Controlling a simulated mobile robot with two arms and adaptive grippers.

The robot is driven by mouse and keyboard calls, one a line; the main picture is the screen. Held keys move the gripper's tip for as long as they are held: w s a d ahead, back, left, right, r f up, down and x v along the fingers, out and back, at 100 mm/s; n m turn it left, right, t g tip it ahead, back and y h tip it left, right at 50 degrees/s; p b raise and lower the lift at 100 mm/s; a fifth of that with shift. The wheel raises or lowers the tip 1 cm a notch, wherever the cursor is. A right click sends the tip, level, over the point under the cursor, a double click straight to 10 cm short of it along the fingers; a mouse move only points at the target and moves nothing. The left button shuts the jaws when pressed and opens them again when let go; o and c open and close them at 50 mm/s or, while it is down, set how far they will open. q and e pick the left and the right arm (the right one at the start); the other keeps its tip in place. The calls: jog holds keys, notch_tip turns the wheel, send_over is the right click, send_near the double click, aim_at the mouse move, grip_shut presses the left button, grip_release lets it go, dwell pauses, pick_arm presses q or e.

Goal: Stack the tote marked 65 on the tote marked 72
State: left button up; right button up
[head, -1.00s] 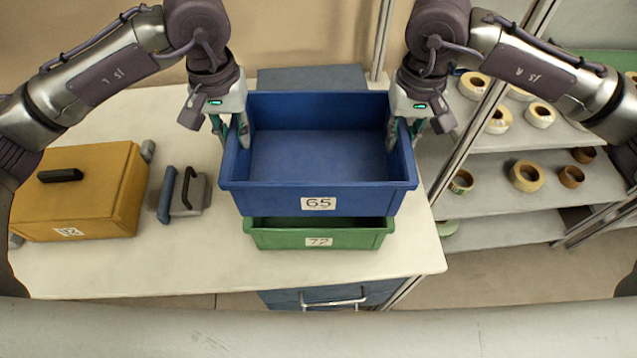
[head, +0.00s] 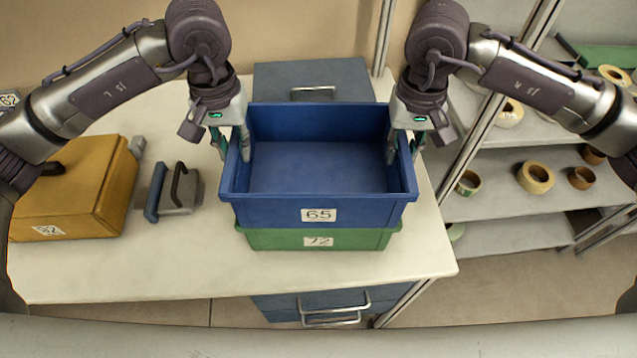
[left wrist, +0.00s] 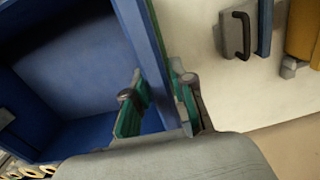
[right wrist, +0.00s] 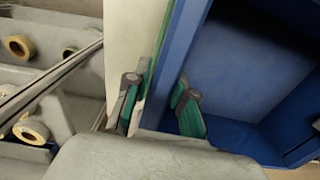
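The blue tote marked 65 (head: 319,215) is directly above the green tote marked 72 (head: 318,240) on the table. Its front lower edge meets the green rim, with no visible gap; the green interior is hidden. The blue tote looks level and empty. My left gripper (head: 230,146) straddles its left wall, one finger inside and one outside, and appears shut on it. The left wrist view shows these fingers (left wrist: 160,108) beside the wall. My right gripper (head: 404,146) holds the right wall the same way, also in the right wrist view (right wrist: 158,106).
A yellow case (head: 75,195) and a grey item with a dark handle (head: 178,190) are left on the table (head: 180,260). A grey-blue box (head: 315,82) stands behind the totes. Shelves with tape reels (head: 535,177) are at right. The front-left table is clear.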

pick_arm(q)
jog(key=shift+o, duration=1.3)
jog(key=shift+a, duration=0.1)
pick_arm(e)
jog(key=shift+o, duration=1.2)
jog(key=shift+d+r, duration=0.1)
pick_arm(q)
jog(key=shift+o, duration=0.3)
jog(key=shift+r, duration=0.1)
pick_arm(e)
jog(key=shift+o, duration=0.4)
pick_arm(q)
jog(key=shift+r, duration=0.1)
pick_arm(e)
jog(key=shift+r, duration=0.25)
pick_arm(q)
notch_tip(320, 180, up, 12)
pick_arm(e)
notch_tip(320, 180, up, 12)
jog(key=shift+f, duration=0.2)
